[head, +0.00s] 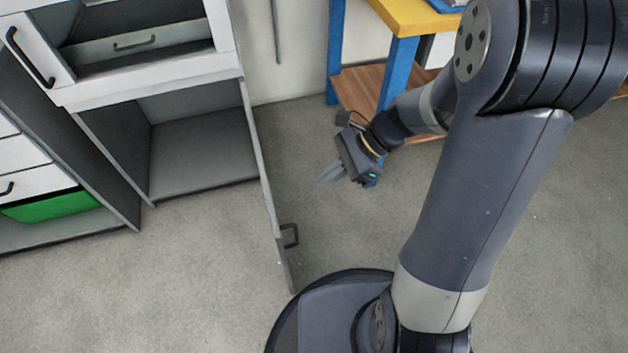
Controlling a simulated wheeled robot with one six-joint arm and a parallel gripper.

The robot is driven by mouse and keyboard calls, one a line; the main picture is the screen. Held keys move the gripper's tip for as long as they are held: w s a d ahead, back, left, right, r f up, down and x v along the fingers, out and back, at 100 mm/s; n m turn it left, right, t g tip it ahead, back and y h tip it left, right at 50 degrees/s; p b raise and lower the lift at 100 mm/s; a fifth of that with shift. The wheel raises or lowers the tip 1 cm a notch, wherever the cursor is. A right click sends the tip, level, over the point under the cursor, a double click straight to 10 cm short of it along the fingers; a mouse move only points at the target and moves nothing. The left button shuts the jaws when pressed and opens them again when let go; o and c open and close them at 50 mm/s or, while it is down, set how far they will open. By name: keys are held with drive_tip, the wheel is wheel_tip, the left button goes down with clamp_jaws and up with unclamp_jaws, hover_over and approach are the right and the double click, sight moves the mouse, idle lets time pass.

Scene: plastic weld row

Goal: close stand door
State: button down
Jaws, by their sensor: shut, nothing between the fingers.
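The stand door (264,180) is swung wide open and seen almost edge-on, reaching from the right side of the stand towards my base. Its dark handle (290,236) is on the door's right-hand face, near the free end. The stand (196,150) has an open lower compartment that looks empty. My gripper (326,177) is shut and empty. It is to the right of the door, above the floor, with its fingers pointing left towards the door. I see a gap between the fingertips and the door in the picture.
A drawer with a dark handle (134,42) sits in the stand's upper part. A green bin (52,205) is in the unit at left. A table with blue legs (398,72) and a wooden shelf stands behind my gripper. The floor (190,265) left of the door is clear.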

drive_tip(key=s+a+f+b, duration=0.2)
drive_tip(key=a+f+b, duration=0.2)
drive_tip(key=a, duration=0.5)
drive_tip(key=shift+f, duration=0.6)
drive_tip(key=shift+s, duration=0.15)
